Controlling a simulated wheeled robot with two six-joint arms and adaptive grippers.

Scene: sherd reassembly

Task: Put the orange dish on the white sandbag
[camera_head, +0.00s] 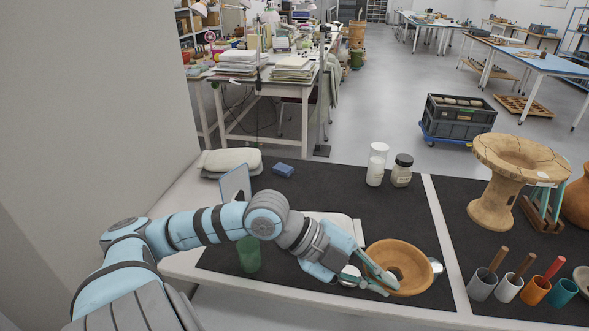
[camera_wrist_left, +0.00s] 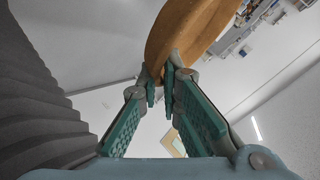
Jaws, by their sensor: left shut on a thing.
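The orange dish (camera_head: 400,264) is a round, shallow bowl at the front of the dark table mat. My left gripper (camera_head: 384,284) is shut on its near left rim. In the left wrist view the dish (camera_wrist_left: 190,35) fills the top, with its rim pinched between the fingertips (camera_wrist_left: 166,78). The dish looks tilted; I cannot tell its height above the mat. The white sandbag (camera_head: 231,159) appears to be the pale, soft bag at the table's back left, away from the dish. My right gripper is not in view.
Pale round things (camera_head: 350,275) show partly beside the dish. A white jar (camera_head: 376,164), a dark-lidded jar (camera_head: 402,170) and a blue block (camera_head: 283,170) stand at the back. A large pedestal vessel (camera_head: 497,210) stands right.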

